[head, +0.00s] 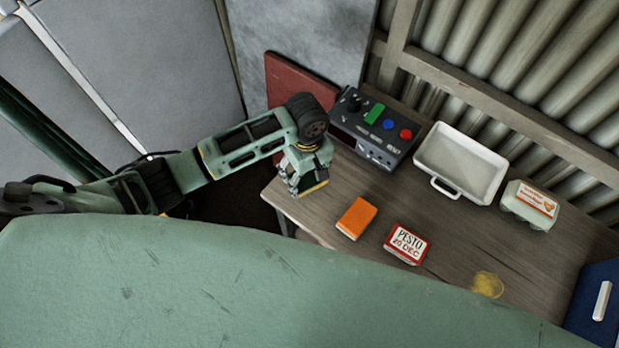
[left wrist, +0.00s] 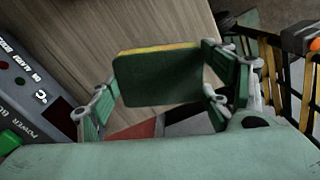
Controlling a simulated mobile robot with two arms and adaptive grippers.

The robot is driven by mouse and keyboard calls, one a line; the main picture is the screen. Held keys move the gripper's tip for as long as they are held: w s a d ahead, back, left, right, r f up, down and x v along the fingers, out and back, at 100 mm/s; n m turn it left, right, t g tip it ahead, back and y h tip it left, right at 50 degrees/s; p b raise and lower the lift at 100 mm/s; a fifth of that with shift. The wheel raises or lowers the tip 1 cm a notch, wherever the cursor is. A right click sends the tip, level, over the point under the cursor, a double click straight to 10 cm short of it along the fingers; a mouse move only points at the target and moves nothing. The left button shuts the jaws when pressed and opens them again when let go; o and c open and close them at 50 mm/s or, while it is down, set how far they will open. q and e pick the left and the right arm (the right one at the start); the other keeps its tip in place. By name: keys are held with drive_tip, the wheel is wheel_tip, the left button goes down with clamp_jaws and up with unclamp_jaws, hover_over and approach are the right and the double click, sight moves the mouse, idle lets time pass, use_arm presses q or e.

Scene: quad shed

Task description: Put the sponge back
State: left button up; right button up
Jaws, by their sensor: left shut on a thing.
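My left gripper (head: 307,174) is shut on the sponge, above the table's left end. In the left wrist view the sponge (left wrist: 156,76) is a flat block with a dark green face and a yellow edge, held between the two fingers of the left gripper (left wrist: 160,92). In the head view only a yellow strip of the sponge (head: 314,189) shows below the fingers; the rest is hidden. My right gripper is not in view.
A blue container (head: 585,310) stands at right.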

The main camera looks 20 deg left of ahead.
sight(309, 182)
use_arm(q)
drive_tip(key=shift+w+d+f, duration=0.1)
drive_tip(key=shift+w+f, duration=0.05)
drive_tip(key=shift+f, duration=0.2)
wheel_tip(309, 182, down, 4)
drive_tip(key=shift+r+p, duration=0.2)
drive_tip(key=shift+p, duration=0.2)
drive_tip(key=shift+f, duration=0.2)
drive_tip(key=o, duration=1.2)
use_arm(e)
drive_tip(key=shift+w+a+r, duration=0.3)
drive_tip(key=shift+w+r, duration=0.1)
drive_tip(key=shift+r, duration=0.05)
